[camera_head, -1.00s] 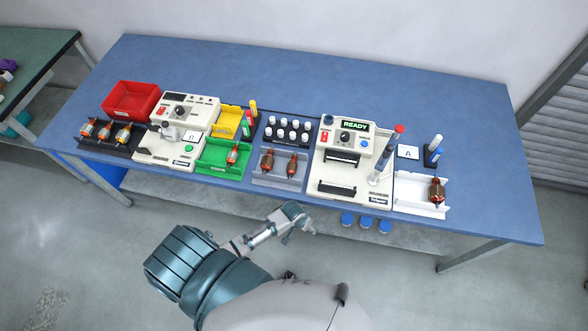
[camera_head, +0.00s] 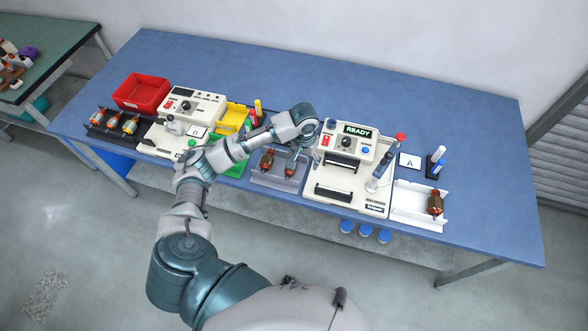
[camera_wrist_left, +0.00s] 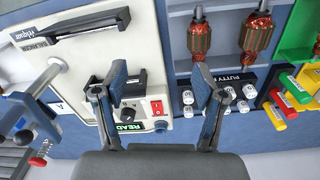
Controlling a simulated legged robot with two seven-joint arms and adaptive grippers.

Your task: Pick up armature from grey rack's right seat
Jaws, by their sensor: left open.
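The grey rack (camera_head: 262,180) sits on the blue table with two copper-wound armatures. The left-seat armature (camera_head: 267,159) is in clear view. The right-seat armature (camera_head: 290,171) is partly hidden by my left gripper (camera_head: 293,160) in the head view. In the wrist view, which shows the bench upside down, that armature (camera_wrist_left: 199,38) is nearer the READY machine and the other one (camera_wrist_left: 257,36) is beside it. My left gripper (camera_wrist_left: 162,75) is open and empty there, its fingers over the machine's edge, apart from both armatures. My right gripper is not in view.
The READY machine (camera_head: 332,190) stands right of the rack. White-capped putty bottles (camera_wrist_left: 222,88) stand behind the rack. The green tray (camera_head: 234,170) is at its left. A white tray (camera_head: 405,215) holding another armature (camera_head: 435,203) is farther right.

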